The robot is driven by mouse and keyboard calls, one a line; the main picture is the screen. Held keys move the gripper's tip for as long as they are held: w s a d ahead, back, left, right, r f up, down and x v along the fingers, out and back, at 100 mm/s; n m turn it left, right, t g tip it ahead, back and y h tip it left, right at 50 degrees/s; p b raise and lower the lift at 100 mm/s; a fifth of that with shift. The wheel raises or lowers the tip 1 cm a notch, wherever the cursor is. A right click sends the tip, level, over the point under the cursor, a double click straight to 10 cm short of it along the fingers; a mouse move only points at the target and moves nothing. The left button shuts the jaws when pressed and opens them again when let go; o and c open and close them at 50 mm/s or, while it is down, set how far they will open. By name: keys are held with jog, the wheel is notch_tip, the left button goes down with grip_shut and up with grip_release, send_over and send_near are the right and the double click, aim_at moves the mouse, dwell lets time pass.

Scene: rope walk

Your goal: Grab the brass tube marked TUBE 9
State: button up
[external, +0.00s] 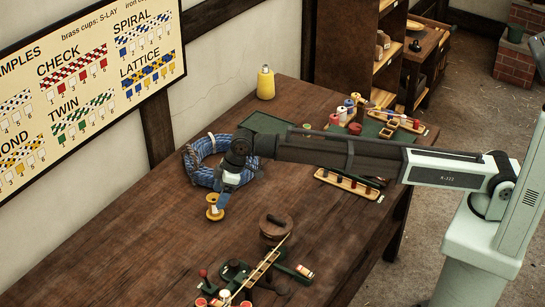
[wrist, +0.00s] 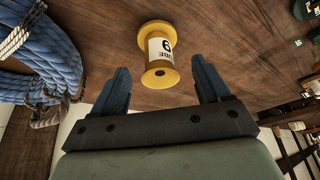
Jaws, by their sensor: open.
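The brass tube (external: 214,207) is a yellow, spool-shaped piece with flanged ends and a white label. It stands on the wooden table in the external view, just below and left of my gripper (external: 226,190). In the wrist view the brass tube (wrist: 158,54) lies ahead of my gripper (wrist: 160,85), between the lines of its two blue fingers. Its label shows a 9 and part of a word, turned in the picture. My gripper is open, with nothing between the fingers. The fingers seem apart from the tube.
A coil of blue rope (external: 206,158) lies close behind the gripper and fills the left of the wrist view (wrist: 35,60). A round wooden piece (external: 273,226) and a green-armed fixture (external: 240,272) stand nearer the front. A yellow bottle (external: 265,83) stands at the back. Table left of the tube is bare.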

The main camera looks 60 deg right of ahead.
aim_at(214, 205)
jog(key=shift+x, duration=3.05)
jog(key=shift+w+r, duration=0.1)
jog(key=c, duration=1)
jog(key=shift+c, duration=0.2)
